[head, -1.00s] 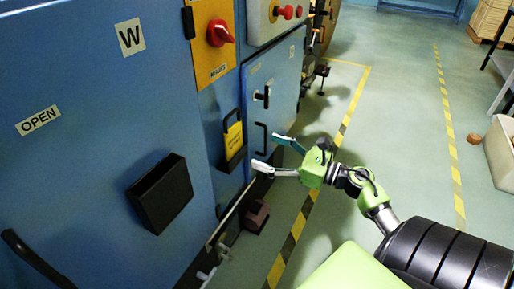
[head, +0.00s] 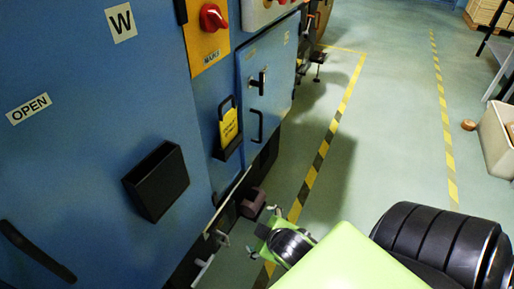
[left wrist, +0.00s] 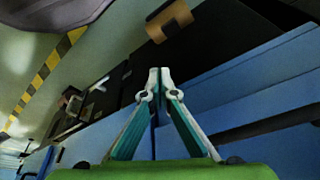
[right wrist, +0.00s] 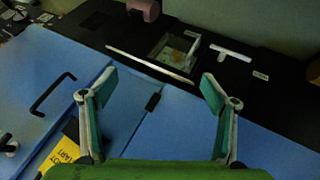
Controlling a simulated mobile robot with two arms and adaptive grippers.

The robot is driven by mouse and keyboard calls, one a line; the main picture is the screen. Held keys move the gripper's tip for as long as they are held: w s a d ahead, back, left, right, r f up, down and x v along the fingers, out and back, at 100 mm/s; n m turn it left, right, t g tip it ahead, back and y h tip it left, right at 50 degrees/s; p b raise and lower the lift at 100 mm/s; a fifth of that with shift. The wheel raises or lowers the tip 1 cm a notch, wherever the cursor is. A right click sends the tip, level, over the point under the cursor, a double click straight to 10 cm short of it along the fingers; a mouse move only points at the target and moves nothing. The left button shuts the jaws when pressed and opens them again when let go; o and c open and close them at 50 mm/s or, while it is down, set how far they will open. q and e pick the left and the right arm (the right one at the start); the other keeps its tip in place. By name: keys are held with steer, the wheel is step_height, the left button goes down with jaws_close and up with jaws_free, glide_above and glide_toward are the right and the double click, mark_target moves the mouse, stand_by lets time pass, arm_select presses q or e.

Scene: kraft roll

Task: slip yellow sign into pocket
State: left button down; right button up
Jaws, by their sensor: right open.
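The yellow sign (head: 229,125) has a dark loop at its top and stands in a small black holder (head: 229,150) on the blue cabinet. A larger black pocket (head: 157,180) is mounted on the blue panel to its left and looks empty. My right gripper (head: 263,231) is low, below and right of the sign, apart from it, and partly hidden by my own arm. The right wrist view shows it open (right wrist: 147,91) and empty, with the sign (right wrist: 63,153) at lower left, partly cut off. My left gripper (left wrist: 158,76) is shut with fingertips together, nothing visible between them.
A red switch (head: 212,17) on a yellow plate is above the sign. A door handle (head: 257,126) juts out to its right. A brown block (head: 252,203) sits at the cabinet base.

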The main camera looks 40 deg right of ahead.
arm_select(q)
steer(key=shift+w+r, duration=0.2)
steer(key=shift+w, duration=0.15)
arm_select(e)
steer(key=s+a+f+m+g+y, duration=0.2)
steer(key=s+a+g+y, duration=0.1)
steer(key=s+a, duration=0.6)
steer(key=shift+s+a+f+m+g, duration=0.25)
steer(key=shift+a+m+g, duration=0.15)
steer(key=shift+a+g, duration=0.2)
arm_select(q)
steer(key=shift+s, duration=0.1)
